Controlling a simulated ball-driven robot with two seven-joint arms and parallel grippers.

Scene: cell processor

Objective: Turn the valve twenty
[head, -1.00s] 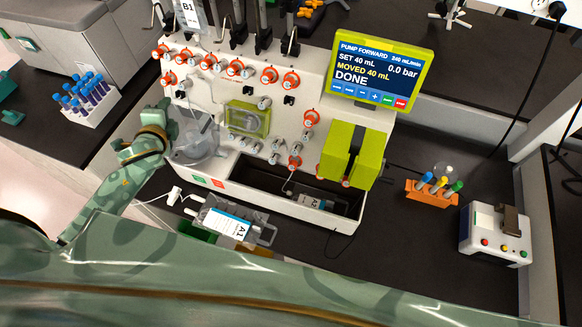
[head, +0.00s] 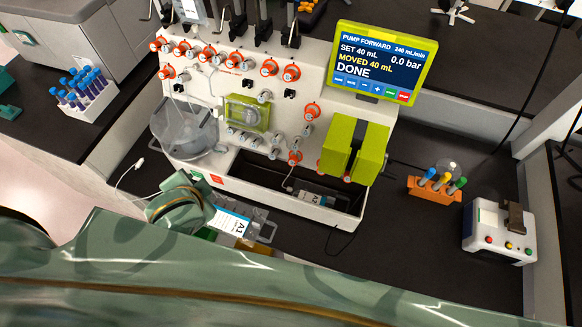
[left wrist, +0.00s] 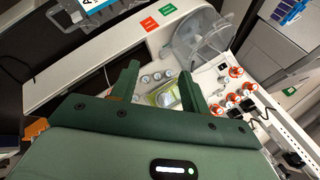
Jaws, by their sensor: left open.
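The white cell processor (head: 215,100) carries several orange-red valve knobs on its front panel, in an upper row with one knob (head: 269,67) and lower ones such as this knob (head: 312,111). Their numbers are too small to read, so I cannot tell which is valve twenty. Some orange-red knobs (left wrist: 236,72) show at the right in the left wrist view. My left gripper (left wrist: 160,86) is open and empty, its fingers spread before the panel and apart from the knobs. In the head view its wrist is in front of the processor's lower left; the fingertips are hidden. My right gripper is not in view.
A clear round bowl (head: 185,130) sits at the processor's left end. A screen (head: 379,62) reads "DONE". Bag A1 (head: 233,222) lies at the front, bag A2 (head: 312,198) in the tray. A tube rack (head: 436,190) and small device (head: 499,232) stand right.

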